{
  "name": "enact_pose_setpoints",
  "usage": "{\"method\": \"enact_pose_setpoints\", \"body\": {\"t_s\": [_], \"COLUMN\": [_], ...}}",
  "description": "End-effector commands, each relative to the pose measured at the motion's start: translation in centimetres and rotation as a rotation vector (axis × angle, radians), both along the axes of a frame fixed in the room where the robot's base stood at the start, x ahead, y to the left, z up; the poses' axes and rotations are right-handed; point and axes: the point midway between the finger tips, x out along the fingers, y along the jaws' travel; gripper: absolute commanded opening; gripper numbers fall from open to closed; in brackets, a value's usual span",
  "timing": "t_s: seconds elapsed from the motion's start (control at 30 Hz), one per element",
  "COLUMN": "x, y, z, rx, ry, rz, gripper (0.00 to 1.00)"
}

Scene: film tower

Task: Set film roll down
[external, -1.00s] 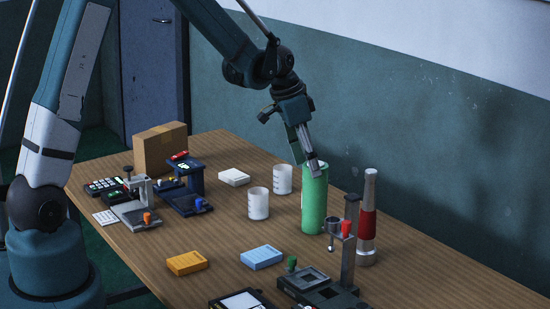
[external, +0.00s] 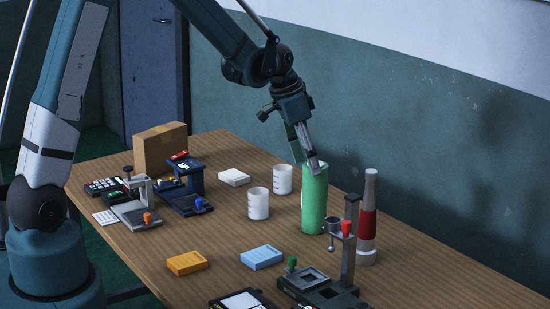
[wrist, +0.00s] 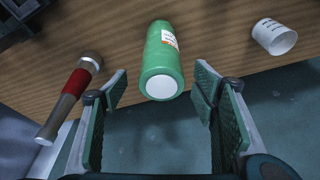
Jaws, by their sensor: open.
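The film roll looks to be the green cylinder (external: 314,200), which stands upright on the wooden table in the external view. In the wrist view the green roll (wrist: 162,62) shows its pale round end and a white label. My gripper (external: 316,168) is at the top of the roll in the external view. In the wrist view my gripper (wrist: 160,90) is open, with one finger on each side of the roll's end and gaps between the fingers and the roll.
A red and silver cylinder (external: 368,220) stands close to the right of the roll, beside a dark stand (external: 350,240). Two white cups (external: 258,203) stand to the left. Blue (external: 262,257) and orange (external: 187,263) boxes lie nearer the front. A cardboard box (external: 160,148) stands at the back.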

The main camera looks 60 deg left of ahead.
Motion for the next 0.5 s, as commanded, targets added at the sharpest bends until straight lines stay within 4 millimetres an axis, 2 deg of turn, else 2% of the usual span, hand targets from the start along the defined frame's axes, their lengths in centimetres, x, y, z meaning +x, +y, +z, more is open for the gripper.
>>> {"method": "enact_pose_setpoints", "body": {"t_s": [0.27,0.5], "x": [-2.1,-5.3], "y": [-1.2,-2.7], "z": [3.0,6.9], "rx": [0.003,0.007], "ry": [-0.016,-0.041], "rz": [0.026,0.066], "gripper": [0.58,0.58]}}
